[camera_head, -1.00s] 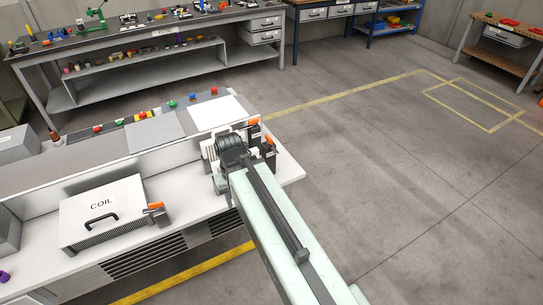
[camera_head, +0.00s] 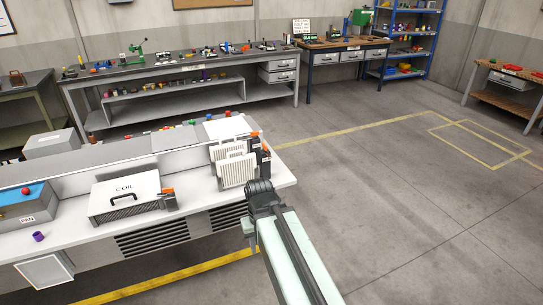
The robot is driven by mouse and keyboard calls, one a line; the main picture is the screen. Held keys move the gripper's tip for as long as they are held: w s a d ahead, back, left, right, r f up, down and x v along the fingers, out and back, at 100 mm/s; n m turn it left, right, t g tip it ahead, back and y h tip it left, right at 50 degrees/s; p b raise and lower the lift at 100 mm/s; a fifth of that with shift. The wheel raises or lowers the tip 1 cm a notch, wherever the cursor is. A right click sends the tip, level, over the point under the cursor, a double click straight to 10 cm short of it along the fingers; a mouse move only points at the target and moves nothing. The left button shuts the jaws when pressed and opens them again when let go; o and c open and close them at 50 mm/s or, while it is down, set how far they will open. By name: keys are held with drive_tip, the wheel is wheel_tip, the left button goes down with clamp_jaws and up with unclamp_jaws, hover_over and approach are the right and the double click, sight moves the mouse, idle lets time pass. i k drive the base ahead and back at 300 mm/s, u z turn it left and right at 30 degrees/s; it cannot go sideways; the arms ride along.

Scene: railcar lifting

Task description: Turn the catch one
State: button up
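Several orange catches show. One orange catch (camera_head: 168,191) is at the right end of the white COIL box (camera_head: 126,194). Two more, an upper orange catch (camera_head: 255,134) and a lower orange catch (camera_head: 265,148), are at the right side of a white finned unit (camera_head: 237,168) at the counter's right end. I cannot tell which one is catch one. My gripper (camera_head: 259,186) is at the end of my pale green arm, in front of and right of the finned unit's lower edge. Its fingers face away, and I cannot see whether they are open. Nothing held is visible.
The white counter (camera_head: 80,240) has a blue-topped PAN box (camera_head: 26,202) and a purple cup (camera_head: 38,236) at left. A long grey workbench (camera_head: 180,62) stands behind. The floor (camera_head: 370,190) to the right is clear.

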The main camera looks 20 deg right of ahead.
sight(265, 149)
drive_tip(key=z, duration=0.25)
drive_tip(key=i, duration=1)
drive_tip(key=z, duration=0.05)
drive_tip(key=k, duration=0.5)
drive_tip(key=u, duration=0.7)
drive_tip(key=i, duration=0.45)
drive_tip(key=u, duration=0.5)
